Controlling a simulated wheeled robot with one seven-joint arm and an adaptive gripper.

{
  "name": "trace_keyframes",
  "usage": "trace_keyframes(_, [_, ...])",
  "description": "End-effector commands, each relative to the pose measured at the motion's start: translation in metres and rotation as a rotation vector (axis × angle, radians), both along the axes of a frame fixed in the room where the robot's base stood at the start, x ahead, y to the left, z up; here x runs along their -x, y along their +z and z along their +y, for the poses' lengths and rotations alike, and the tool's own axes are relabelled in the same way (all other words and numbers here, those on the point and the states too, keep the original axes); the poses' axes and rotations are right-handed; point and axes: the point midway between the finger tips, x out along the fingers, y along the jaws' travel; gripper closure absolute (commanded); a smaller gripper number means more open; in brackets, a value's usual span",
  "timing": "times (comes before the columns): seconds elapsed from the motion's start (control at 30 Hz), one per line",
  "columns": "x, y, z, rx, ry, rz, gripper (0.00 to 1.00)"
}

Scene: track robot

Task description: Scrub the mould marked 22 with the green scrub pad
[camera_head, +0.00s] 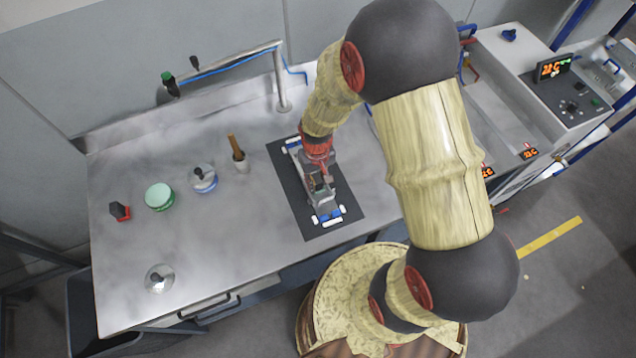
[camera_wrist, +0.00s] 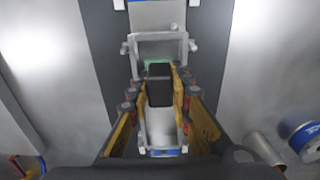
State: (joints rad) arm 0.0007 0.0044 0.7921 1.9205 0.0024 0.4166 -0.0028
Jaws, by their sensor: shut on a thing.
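A metal mould (camera_head: 328,216) with blue ends and white knobs lies on a dark mat (camera_head: 287,192) on the steel bench. I cannot read a number on it. My gripper (camera_head: 319,178) is over the middle of the mould and hides part of it. In the wrist view my gripper (camera_wrist: 161,88) is shut on a black block (camera_wrist: 159,93) with a green edge (camera_wrist: 158,69), which looks like the green scrub pad. The pad is over the mould's grey frame (camera_wrist: 160,43). I cannot tell whether it touches the mould.
On the bench left of the mat are a brush in a holder (camera_head: 239,160), a blue-banded pot (camera_head: 203,180), a green-topped round tin (camera_head: 160,196), a red-and-black item (camera_head: 120,211) and a clear lidded dish (camera_head: 160,278). A tap (camera_head: 281,85) stands behind. The front middle is clear.

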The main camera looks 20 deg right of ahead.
Motion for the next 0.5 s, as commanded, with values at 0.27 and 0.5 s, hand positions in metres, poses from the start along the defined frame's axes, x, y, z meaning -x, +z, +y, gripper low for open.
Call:
trace_keyframes(0.27, [-0.003, 0.000, 0.000, 0.000, 0.000, -0.003, 1.00])
trace_keyframes(0.5, [-0.017, 0.000, 0.000, 0.000, 0.000, -0.003, 1.00])
